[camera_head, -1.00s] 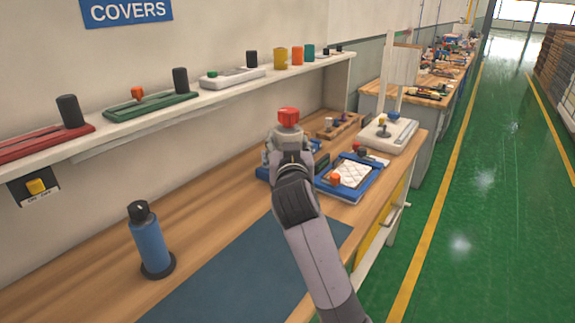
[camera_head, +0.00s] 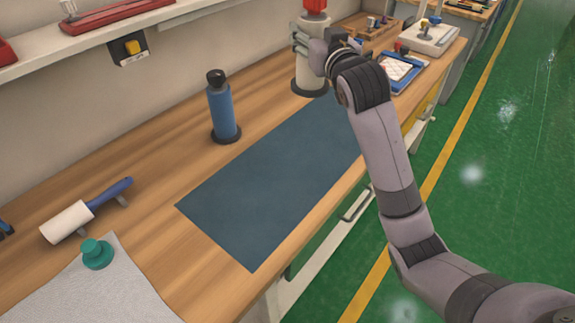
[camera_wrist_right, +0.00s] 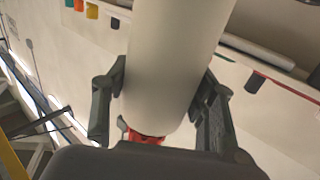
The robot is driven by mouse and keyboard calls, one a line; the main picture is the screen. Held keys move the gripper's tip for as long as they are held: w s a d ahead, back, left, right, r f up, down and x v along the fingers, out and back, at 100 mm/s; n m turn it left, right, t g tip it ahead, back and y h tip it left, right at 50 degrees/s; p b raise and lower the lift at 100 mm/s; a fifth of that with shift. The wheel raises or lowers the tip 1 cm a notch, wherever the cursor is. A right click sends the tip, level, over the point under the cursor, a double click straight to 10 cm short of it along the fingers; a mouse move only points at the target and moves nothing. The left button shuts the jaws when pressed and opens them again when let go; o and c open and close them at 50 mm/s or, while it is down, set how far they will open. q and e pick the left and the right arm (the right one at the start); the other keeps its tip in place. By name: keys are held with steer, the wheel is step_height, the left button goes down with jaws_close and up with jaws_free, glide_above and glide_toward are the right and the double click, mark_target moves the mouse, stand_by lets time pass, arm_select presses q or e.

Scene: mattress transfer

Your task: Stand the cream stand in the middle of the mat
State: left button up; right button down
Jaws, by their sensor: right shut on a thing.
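The cream stand (camera_head: 309,72) is an upright cream cylinder with a red top and a dark round base. It is at the far end of the dark blue mat (camera_head: 265,175), near the mat's back edge. My right gripper (camera_head: 308,42) is shut around its upper body. In the right wrist view the cream cylinder (camera_wrist_right: 172,60) is between the two fingers, with some red below it. I cannot tell whether its base touches the table. The mat is bare on its visible part; my right arm covers its right edge. My left gripper is not in view.
A blue bottle (camera_head: 223,110) with a black cap stands behind the mat. A white roller (camera_head: 70,220) and a teal knob (camera_head: 96,253) on grey cloth lie at the left. A blue tray (camera_head: 407,70) is beyond the stand. A shelf (camera_head: 130,25) runs along the wall.

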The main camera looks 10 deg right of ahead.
steer(key=shift+s+a+r, duration=0.1)
steer(key=shift+s+a, duration=0.05)
steer(key=shift+s, duration=0.1)
step_height(320, 180, down, 7)
steer(key=shift+r, duration=0.15)
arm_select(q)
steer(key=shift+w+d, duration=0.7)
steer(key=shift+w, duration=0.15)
arm_select(e)
step_height(320, 180, down, 13)
steer(key=shift+f, duration=0.2)
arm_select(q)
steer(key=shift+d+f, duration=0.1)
arm_select(e)
steer(key=c, duration=0.6)
jaws_free()
steer(key=shift+f, duration=0.2)
steer(key=shift+c, duration=0.2)
steer(key=shift+r, duration=0.1)
